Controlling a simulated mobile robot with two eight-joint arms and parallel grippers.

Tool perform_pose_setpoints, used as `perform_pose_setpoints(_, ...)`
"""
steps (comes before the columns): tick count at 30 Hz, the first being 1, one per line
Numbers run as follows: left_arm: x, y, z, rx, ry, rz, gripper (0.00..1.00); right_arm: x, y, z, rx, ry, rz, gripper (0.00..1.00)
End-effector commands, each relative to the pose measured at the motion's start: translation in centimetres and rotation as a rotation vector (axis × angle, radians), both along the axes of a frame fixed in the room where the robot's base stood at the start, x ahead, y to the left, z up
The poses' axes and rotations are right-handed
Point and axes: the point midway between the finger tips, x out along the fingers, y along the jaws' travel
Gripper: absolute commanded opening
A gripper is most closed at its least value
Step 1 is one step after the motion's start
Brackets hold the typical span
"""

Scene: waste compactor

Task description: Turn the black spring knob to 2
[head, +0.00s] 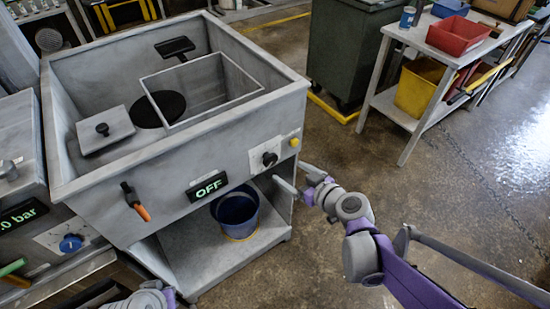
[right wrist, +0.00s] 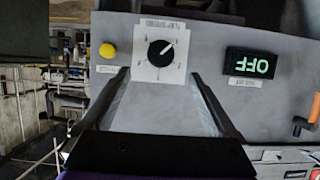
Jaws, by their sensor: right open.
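The black spring knob (head: 270,158) sits on a white dial plate on the front of the grey machine. In the right wrist view the knob (right wrist: 160,53) appears upside down, its white pointer mark toward the picture's upper right; the small dial marks are too blurred to read. My right gripper (head: 290,175) is open just in front of and slightly below the knob in the head view. In the right wrist view its two fingers (right wrist: 160,74) stand apart, with the knob between and beyond their tips, not touched. Only a link of my left arm shows; its gripper is not visible.
A yellow button (head: 294,142) is close beside the knob. A display reading OFF (head: 207,187) and an orange-tipped lever (head: 136,201) are further left. A blue bucket (head: 238,212) stands on the shelf below. Open floor lies right of the machine.

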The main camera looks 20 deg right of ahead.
Motion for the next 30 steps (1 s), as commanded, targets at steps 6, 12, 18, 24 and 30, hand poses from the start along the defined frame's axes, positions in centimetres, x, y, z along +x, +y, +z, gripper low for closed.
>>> perform_pose_setpoints(6,-0.1,0.0,-0.9,0.0,0.003,0.0,0.0,3.5,1.4,-1.7,0.0,0.001,0.003,0.93)
perform_pose_setpoints(12,-0.1,0.0,-1.4,0.0,0.004,0.0,0.0,6.6,2.5,-3.0,0.0,0.001,0.003,0.93)
perform_pose_setpoints(18,-0.1,0.0,-1.6,0.0,0.005,0.0,0.0,8.2,3.1,-3.7,0.0,0.001,0.001,0.93)
perform_pose_setpoints(24,-0.1,0.0,-1.6,0.0,0.005,0.0,0.0,8.5,3.1,-3.8,0.0,0.001,0.0,0.93)
perform_pose_setpoints(30,-0.1,0.0,-1.6,0.0,0.005,0.0,0.0,8.5,3.1,-3.8,0.0,0.001,0.0,0.8)
